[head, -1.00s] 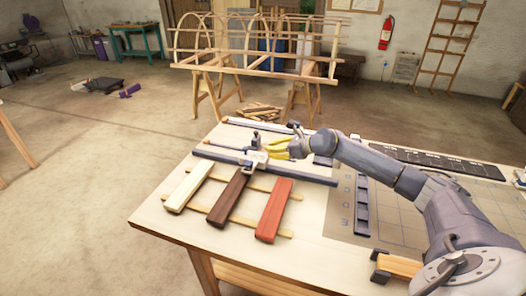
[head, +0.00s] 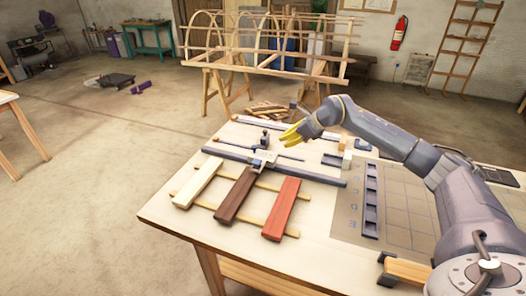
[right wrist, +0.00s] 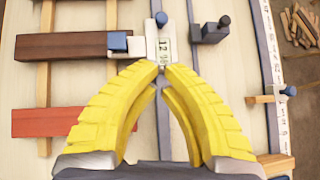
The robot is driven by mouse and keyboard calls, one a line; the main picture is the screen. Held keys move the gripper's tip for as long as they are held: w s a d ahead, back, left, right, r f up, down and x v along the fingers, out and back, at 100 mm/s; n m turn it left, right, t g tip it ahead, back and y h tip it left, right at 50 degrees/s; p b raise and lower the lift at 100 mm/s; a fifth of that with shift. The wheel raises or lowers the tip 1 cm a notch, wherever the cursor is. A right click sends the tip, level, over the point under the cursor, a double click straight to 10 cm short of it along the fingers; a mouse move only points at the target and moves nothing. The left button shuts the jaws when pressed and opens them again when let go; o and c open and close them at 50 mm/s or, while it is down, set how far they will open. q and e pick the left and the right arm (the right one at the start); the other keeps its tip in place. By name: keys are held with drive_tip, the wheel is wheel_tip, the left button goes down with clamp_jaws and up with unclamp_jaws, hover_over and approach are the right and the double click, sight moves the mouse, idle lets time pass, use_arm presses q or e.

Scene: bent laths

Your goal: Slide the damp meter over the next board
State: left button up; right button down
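The damp meter (head: 262,160) is a small pale block on a long dark rail behind the boards. In the right wrist view the damp meter (right wrist: 160,47) shows a "12" reading and a blue knob, with a blue-and-white block reaching over the end of the dark brown board (right wrist: 60,46). The cream board (head: 197,183), dark brown board (head: 237,195) and red board (head: 281,210) lie side by side on two pale battens. My right gripper (head: 291,137) has yellow fingers, tips together and empty, apart from the meter. My left gripper is out of view.
A dark block with a knob (right wrist: 212,31) stands beside the rail (head: 310,176). A scale strip (right wrist: 276,80) lies beyond. A gridded mat (head: 405,205) with a dark slotted strip (head: 370,200) covers the table's right. The front left tabletop is clear.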

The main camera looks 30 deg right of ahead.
approach(258, 153)
drive_tip(key=f, duration=0.3)
drive_tip(key=shift+a+f+g, duration=0.15)
drive_tip(key=shift+a+g, duration=0.1)
drive_tip(key=shift+g, duration=0.05)
drive_tip(key=shift+w+a+f, duration=0.2)
drive_tip(key=shift+w+a, duration=0.2)
drive_tip(key=shift+w, duration=0.2)
drive_tip(key=shift+w+a+f, duration=0.15)
drive_tip(key=shift+w+a, duration=0.25)
drive_tip(key=shift+w, duration=0.2)
drive_tip(key=shift+w+a+f, duration=0.15)
drive_tip(key=shift+w+a, duration=0.2)
drive_tip(key=shift+w, duration=0.3)
